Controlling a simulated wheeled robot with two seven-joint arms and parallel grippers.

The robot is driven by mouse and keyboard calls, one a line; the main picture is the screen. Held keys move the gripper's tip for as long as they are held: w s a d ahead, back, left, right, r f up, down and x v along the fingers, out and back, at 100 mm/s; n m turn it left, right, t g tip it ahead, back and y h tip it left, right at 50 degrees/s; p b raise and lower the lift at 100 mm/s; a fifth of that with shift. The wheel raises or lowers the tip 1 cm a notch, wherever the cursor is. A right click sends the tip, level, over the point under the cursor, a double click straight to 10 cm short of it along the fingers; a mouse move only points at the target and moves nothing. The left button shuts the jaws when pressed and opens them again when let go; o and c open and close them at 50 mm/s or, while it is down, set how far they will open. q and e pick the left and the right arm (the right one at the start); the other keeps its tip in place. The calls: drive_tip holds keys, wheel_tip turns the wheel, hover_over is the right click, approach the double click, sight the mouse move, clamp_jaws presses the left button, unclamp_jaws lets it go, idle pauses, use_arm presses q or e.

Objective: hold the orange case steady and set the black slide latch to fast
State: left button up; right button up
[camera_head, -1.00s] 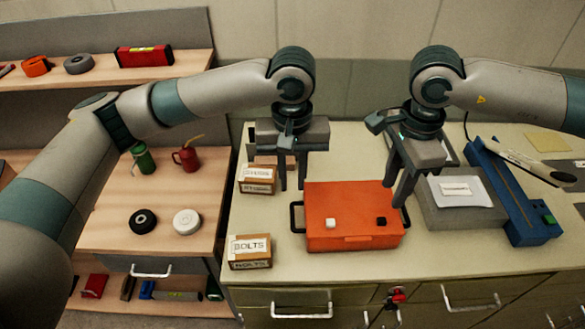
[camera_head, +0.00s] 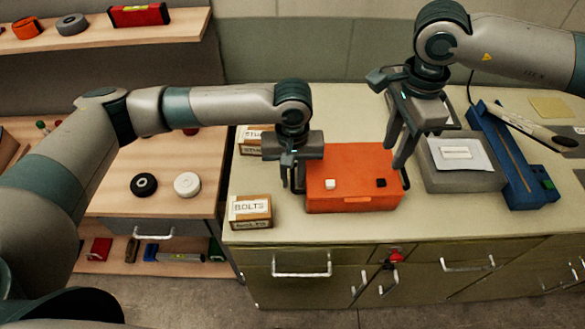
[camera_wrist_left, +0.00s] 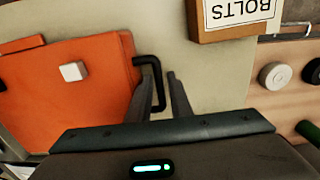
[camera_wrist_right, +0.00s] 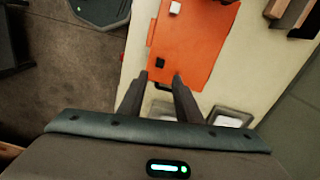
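The orange case (camera_head: 353,165) lies flat on the bench, with a white slide (camera_head: 330,184) at its left and the black slide latch (camera_head: 381,183) at its right. My left gripper (camera_head: 291,190) is low at the case's left end. In the left wrist view, its open fingers (camera_wrist_left: 160,75) straddle the black side handle (camera_wrist_left: 152,64), with gaps visible. My right gripper (camera_head: 396,163) is open and empty above the case's right end. In the right wrist view the black latch (camera_wrist_right: 160,62) appears just beyond its fingertips (camera_wrist_right: 160,75). No fast marking is readable.
A bolts box (camera_head: 250,211) stands close to the left gripper, with another box behind. A grey box (camera_head: 465,178) with a paper label and a blue tool (camera_head: 515,165) stand right of the case. The bench front (camera_head: 420,228) is clear.

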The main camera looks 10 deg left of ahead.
use_arm(q)
drive_tip(key=shift+f, duration=0.15)
clamp_jaws()
use_arm(e)
clamp_jaws()
